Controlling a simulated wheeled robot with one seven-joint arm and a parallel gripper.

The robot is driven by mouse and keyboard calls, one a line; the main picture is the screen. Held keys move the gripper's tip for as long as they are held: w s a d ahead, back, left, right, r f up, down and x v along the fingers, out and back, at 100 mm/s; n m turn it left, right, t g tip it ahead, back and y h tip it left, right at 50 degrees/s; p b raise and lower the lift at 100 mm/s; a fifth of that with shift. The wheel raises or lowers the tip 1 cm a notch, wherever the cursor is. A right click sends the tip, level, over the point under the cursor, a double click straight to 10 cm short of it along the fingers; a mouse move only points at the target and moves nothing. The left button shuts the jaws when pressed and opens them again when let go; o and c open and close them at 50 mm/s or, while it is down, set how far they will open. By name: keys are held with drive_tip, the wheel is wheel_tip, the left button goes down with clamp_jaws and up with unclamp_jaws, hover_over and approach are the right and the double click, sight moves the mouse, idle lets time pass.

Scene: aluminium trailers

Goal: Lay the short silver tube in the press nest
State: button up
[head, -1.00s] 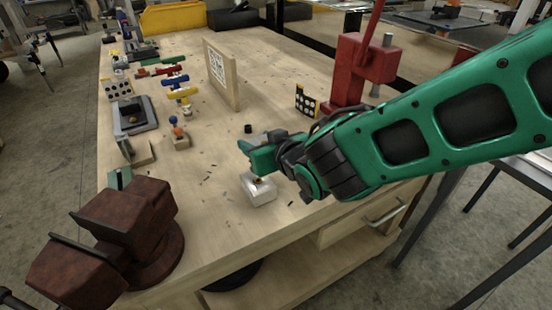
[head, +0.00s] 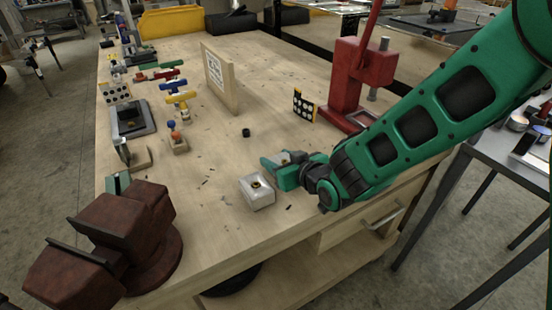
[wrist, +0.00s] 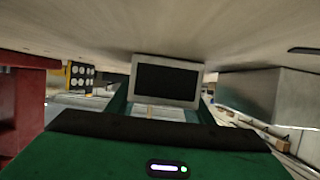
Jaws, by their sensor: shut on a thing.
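My gripper (head: 272,170) is shut on the short silver tube (head: 283,157), low over the near part of the workbench. In the wrist view the tube (wrist: 167,80) shows end-on between the green fingers, with a rectangular light rim and dark opening. My fingers hide part of it in the head view. The red press (head: 358,80) stands upright toward the back right, apart from my gripper, with a low base (head: 345,119) partly behind my arm. I cannot make out a nest on it clearly.
A small black cylinder (head: 246,132), a dotted board (head: 304,106) and an upright wooden panel (head: 218,78) stand behind. A brown vise (head: 120,235) occupies the near left corner.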

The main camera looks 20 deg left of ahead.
drive_tip(key=o, duration=1.1)
drive_tip(key=v, duration=1.2)
drive_tip(key=shift+w+d+r, duration=0.1)
drive_tip(key=shift+w, duration=0.05)
